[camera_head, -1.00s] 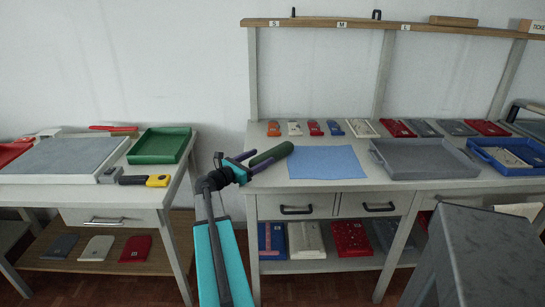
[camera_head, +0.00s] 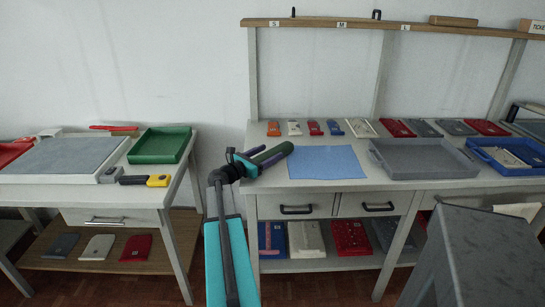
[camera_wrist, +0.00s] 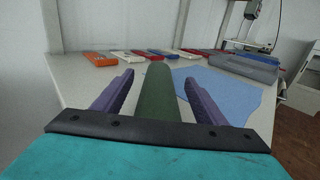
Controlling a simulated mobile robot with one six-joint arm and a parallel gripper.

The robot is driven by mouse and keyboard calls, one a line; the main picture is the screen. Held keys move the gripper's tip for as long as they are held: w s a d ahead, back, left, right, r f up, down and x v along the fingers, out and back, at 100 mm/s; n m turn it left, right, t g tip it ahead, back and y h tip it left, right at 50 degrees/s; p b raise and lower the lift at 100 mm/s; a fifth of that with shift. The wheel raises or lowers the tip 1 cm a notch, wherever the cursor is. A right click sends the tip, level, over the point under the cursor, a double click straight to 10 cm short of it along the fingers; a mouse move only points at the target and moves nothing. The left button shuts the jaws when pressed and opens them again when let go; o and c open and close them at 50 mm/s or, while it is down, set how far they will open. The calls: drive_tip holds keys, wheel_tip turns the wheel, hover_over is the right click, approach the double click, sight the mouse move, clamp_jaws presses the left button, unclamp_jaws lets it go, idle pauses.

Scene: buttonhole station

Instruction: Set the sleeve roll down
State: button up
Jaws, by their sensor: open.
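The sleeve roll (camera_head: 273,153), a dark green cylinder with a rounded end, lies on the white table at its left front part, left of the blue cloth. In the wrist view the sleeve roll (camera_wrist: 157,96) runs lengthwise between the purple fingers. My gripper (camera_head: 265,155) is open around the roll, with a gap visible on both sides in the wrist view (camera_wrist: 157,92). The roll's near end is hidden behind the gripper's dark palm bar. Whether its underside fully touches the tabletop is hard to tell.
The blue cloth (camera_head: 327,162) lies flat right of the roll, with a grey tray (camera_head: 425,172) beyond it. A left table holds a green tray (camera_head: 160,158). A grey stand (camera_head: 480,250) is at the front right.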

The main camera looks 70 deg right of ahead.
sight(268, 153)
drive_tip(key=c, duration=1.4)
drive_tip(key=shift+r, duration=0.1)
drive_tip(key=shift+r, duration=1.5)
drive_tip(key=shift+s+a+r, duration=0.1)
drive_tip(key=shift+a+r, duration=0.15)
drive_tip(key=shift+a, duration=0.05)
drive_tip(key=s+a, duration=0.1)
drive_tip(key=a, duration=0.3)
drive_tip(key=s+a+b, duration=0.1)
drive_tip(key=s+a, duration=0.1)
drive_tip(key=a, duration=0.1)
drive_tip(key=s+a+r, duration=0.1)
drive_tip(key=a, duration=0.3)
drive_tip(key=shift+s+a, duration=0.35)
drive_tip(key=shift+s, duration=0.05)
drive_tip(key=shift+a+r, duration=0.15)
drive_tip(key=shift+r, duration=0.05)
drive_tip(key=shift+p, duration=0.85)
